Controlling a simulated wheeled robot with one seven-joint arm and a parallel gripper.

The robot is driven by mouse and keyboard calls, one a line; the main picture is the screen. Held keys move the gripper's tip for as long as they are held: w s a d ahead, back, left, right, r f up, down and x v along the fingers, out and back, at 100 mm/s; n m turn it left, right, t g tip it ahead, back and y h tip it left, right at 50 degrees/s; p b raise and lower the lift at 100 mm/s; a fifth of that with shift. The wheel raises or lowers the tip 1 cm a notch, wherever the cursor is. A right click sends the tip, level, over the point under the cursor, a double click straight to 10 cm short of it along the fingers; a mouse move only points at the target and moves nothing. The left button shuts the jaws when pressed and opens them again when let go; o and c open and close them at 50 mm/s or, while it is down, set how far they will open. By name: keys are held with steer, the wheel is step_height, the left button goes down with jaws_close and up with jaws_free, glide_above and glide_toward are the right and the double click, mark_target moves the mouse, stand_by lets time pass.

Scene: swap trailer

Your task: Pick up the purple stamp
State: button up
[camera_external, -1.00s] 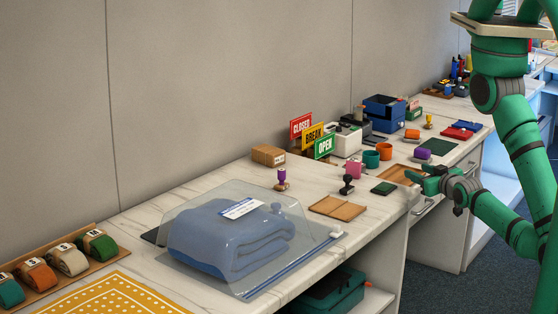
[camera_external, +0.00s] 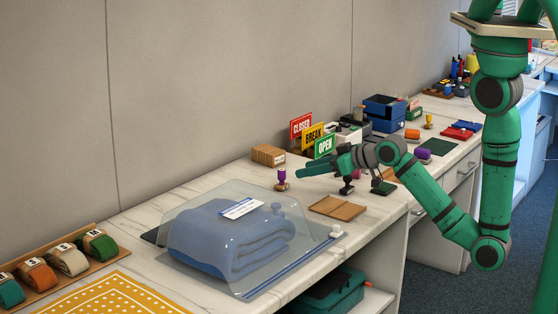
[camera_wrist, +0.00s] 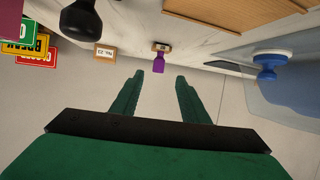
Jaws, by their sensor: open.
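The purple stamp (camera_external: 281,177) stands upright on the white marble counter, on a small brown base. My gripper (camera_external: 299,172) is to the right of it in the outside view, fingers pointing left towards it. In the wrist view the purple stamp (camera_wrist: 161,66) shows beyond the fingertips, roughly in line with the gap between them. My gripper (camera_wrist: 159,75) is open, with nothing between its fingers. The stamp looks apart from both fingers.
A black stamp (camera_external: 346,188) stands under my arm, close to the wrist. A cork mat (camera_external: 337,208) lies nearer the counter edge. Box (camera_external: 268,155), OPEN sign (camera_external: 325,146) and bagged blue towel (camera_external: 225,245) surround the stamp. Another purple item (camera_external: 423,154) stands further right.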

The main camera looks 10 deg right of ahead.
mark_target(285, 175)
steer(key=x, duration=1)
steer(key=shift+w+f, duration=0.15)
steer(key=shift+f, duration=0.15)
jaws_close()
